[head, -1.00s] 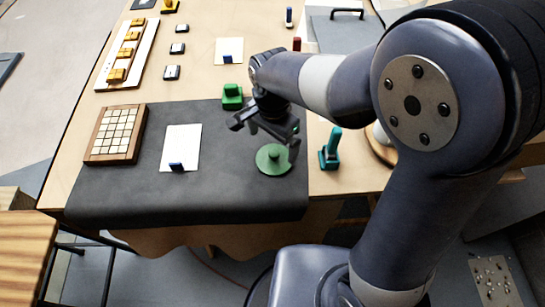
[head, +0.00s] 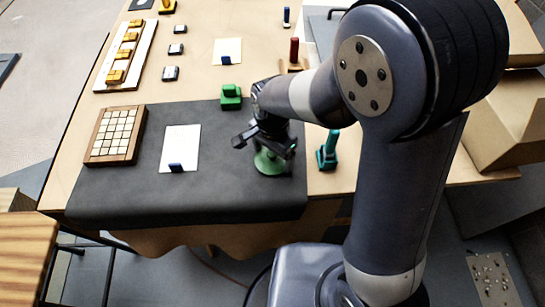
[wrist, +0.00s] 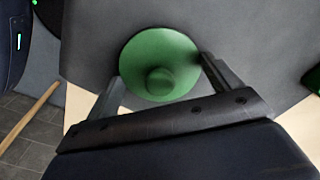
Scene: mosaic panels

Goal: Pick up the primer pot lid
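The primer pot lid is a round green disc with a knob, taken here as the green lid (head: 271,165) on the dark mat near its front right corner. In the wrist view the lid (wrist: 160,62) shows from above, its knob near the middle of the picture. My gripper (head: 268,149) is over the lid in the head view and hides part of it. In the wrist view the two fingers of my gripper (wrist: 163,82) are wide apart, one on each side of the lid. I cannot tell whether either finger touches the rim.
A green block-shaped object (head: 231,97) stands behind the lid at the mat's back edge. A teal upright tool (head: 327,150) stands to the right. A white card (head: 180,148) and a wooden tile tray (head: 116,135) lie to the left. The dark mat (head: 225,190) is bare at the front.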

